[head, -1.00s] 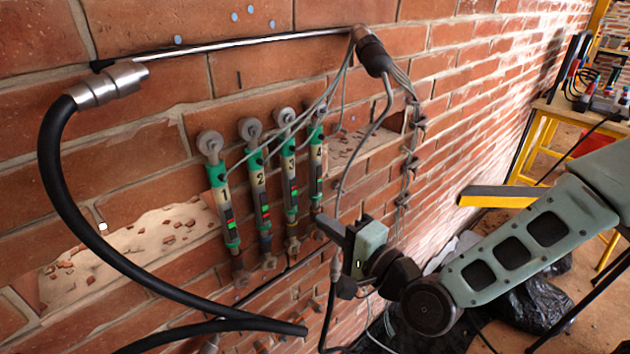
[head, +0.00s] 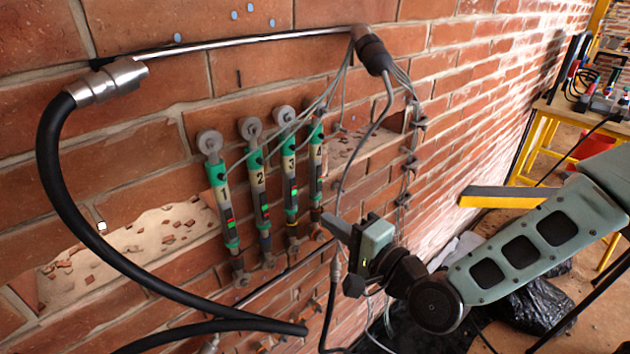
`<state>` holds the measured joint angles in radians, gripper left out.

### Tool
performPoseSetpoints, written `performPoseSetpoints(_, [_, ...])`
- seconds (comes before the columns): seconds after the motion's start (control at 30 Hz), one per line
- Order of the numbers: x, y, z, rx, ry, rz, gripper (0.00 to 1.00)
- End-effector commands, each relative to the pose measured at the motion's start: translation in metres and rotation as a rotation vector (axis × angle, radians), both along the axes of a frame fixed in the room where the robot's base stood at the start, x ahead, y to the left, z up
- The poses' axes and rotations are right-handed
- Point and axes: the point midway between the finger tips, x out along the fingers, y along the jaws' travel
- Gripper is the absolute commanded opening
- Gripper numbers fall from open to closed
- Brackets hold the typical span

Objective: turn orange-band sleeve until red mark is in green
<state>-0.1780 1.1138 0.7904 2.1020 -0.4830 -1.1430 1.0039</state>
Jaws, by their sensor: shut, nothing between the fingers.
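Several green and cream cylinders numbered 1 to 4 hang in a row on the brick wall. Cylinder 1 (head: 223,197) shows red and green patches on its lower half. Cylinder 2 (head: 259,190) has a small green patch low down. Cylinder 3 (head: 290,170) shows green, with a narrow yellow-orange band (head: 291,224) near its lower end. Cylinder 4 (head: 316,160) is the rightmost; its lower end looks brownish. I cannot tell for sure which sleeve has the orange band. My gripper (head: 328,221) is shut and empty, just right of cylinder 4's lower end, apparently not touching it.
A thick black hose (head: 60,190) loops from a metal fitting at upper left to below the cylinders. Thin grey cables run from the cylinders to a black connector (head: 373,55). A yellow-edged bar (head: 510,200) and black bags (head: 530,300) lie to the right.

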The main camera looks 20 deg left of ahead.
Motion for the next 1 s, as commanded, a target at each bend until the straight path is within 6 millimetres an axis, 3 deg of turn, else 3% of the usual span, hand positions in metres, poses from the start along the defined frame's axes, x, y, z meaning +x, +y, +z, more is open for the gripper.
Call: performPoseSetpoints(1.0, [0.0018,0.0082,-0.0001,0.0,-0.001,0.001,0.0])
